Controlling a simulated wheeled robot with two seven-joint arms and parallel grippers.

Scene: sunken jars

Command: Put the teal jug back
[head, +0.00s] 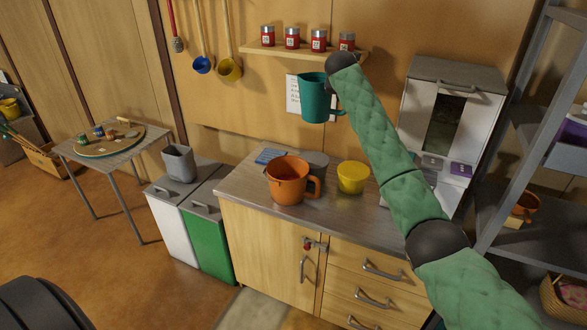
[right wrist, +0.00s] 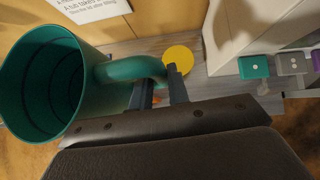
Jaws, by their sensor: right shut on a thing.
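The teal jug (head: 314,98) is held in the air above the counter, in front of the wall, roughly upright. In the right wrist view the teal jug (right wrist: 45,85) fills the left side, its open mouth toward the camera and its inside looking empty. My right gripper (right wrist: 161,92) is shut on the jug's handle (right wrist: 135,70). In the head view my green-sleeved right arm hides most of this gripper. My left gripper is in neither view.
The counter (head: 235,182) holds an orange jug (head: 287,182), a grey vessel behind it and a yellow pot (head: 353,178). Above, a wall shelf (head: 290,50) carries several red jars. A white machine (head: 455,80) and grey shelving (head: 520,150) stand right. Ladles hang at upper left.

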